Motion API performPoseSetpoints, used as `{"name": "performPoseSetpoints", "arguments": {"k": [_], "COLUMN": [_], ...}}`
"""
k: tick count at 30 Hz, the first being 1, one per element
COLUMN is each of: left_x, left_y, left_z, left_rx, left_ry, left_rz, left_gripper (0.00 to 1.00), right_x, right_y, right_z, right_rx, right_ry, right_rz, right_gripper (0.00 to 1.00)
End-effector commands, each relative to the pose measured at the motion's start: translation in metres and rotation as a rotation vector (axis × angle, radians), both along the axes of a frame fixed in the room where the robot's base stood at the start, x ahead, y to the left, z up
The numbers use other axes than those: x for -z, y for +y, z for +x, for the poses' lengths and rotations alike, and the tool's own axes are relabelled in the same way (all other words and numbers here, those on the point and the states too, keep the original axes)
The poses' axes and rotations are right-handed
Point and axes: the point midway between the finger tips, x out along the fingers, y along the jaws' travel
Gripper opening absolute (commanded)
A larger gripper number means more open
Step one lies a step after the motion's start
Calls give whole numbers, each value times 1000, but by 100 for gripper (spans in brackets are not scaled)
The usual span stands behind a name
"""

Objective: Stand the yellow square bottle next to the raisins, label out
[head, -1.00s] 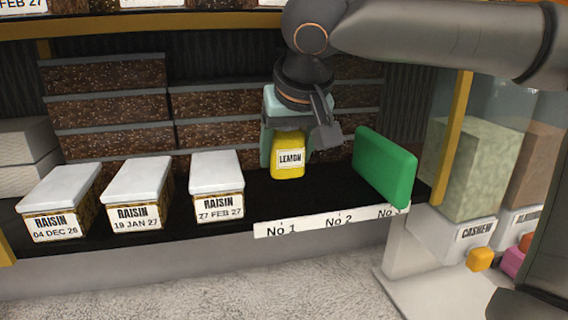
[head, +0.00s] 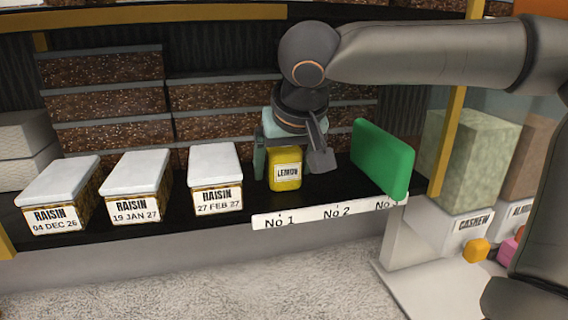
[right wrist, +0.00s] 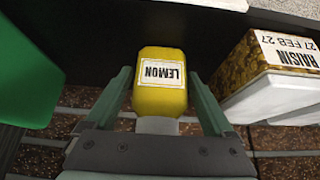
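The yellow square bottle (head: 285,168) stands upright on the black shelf behind the No 1 mark, its LEMON label facing out to the front. In the right wrist view the bottle (right wrist: 160,85) shows with a pale cap toward my gripper. My right gripper (right wrist: 160,100) is open, with a finger on each side of the bottle and a visible gap to each. In the head view the right gripper (head: 287,160) comes down from above. The nearest raisin box (head: 216,180), 27 FEB 27, stands left of the bottle with a gap between. My left gripper is not in view.
Two more raisin boxes (head: 136,186) (head: 60,193) stand farther left. A green upright block (head: 383,158) stands on the right near No 3. A white numbered strip (head: 330,213) runs along the shelf front. Stacked dark slabs (head: 108,103) lie behind.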

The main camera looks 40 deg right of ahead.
Motion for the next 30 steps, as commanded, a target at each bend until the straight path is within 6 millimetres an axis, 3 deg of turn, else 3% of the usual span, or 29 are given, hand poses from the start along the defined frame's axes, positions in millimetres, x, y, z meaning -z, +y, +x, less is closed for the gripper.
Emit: {"name": "performPoseSetpoints", "arguments": {"k": [13, 24, 30], "left_x": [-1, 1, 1], "left_y": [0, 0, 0], "left_z": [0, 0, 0], "left_rx": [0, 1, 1], "left_ry": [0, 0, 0], "left_rz": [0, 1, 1], "left_gripper": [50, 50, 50], "right_x": [-9, -73, -98], "right_y": [1, 20, 28], "right_z": [-2, -37, -51], "right_rx": [1, 1, 1], "right_ry": [-4, -5, -2], "right_rz": [-1, -2, -1], "right_gripper": [97, 97, 97]}}
